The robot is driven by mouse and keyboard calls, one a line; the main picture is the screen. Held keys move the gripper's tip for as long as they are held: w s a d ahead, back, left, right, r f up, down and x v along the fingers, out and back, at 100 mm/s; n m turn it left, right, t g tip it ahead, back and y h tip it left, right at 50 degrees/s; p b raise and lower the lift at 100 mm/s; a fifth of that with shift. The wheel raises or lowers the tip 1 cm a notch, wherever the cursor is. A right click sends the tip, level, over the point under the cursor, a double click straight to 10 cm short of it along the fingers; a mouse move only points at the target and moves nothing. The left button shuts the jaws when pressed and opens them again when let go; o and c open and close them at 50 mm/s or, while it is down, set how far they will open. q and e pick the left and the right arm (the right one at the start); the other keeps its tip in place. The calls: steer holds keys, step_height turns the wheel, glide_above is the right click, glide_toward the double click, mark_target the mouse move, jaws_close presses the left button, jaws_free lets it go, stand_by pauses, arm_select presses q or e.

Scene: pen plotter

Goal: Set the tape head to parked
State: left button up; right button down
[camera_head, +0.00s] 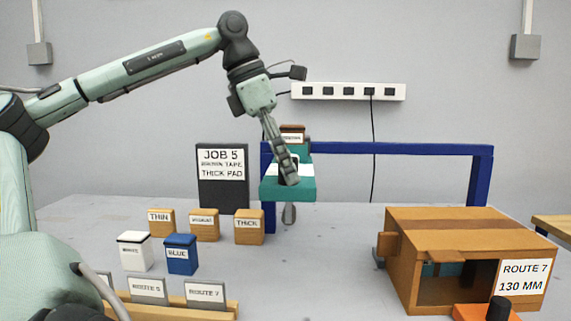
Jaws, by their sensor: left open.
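The tape head is most likely the teal carriage (272,190) at the left end of the blue gantry rail (390,148). It has a white band and a grey rounded part hanging below it. A brown block (292,131) with a small label sits behind its top. My left gripper (287,172) points down in front of the teal carriage and covers part of its front. It is open, and I cannot tell whether it touches the carriage. My right gripper does not show.
A dark sign (223,178) reads "JOB 5 BROWN TAPE THICK PAD". Tan blocks (249,227), a white block (135,251) and a blue block (181,254) stand left. Route cards (205,293) stand in front. A brown box (455,237) marked "ROUTE 7 130 MM" stands right. The middle table is clear.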

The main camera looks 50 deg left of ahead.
arm_select(q)
steer(key=v, duration=1.2)
stand_by(0.5)
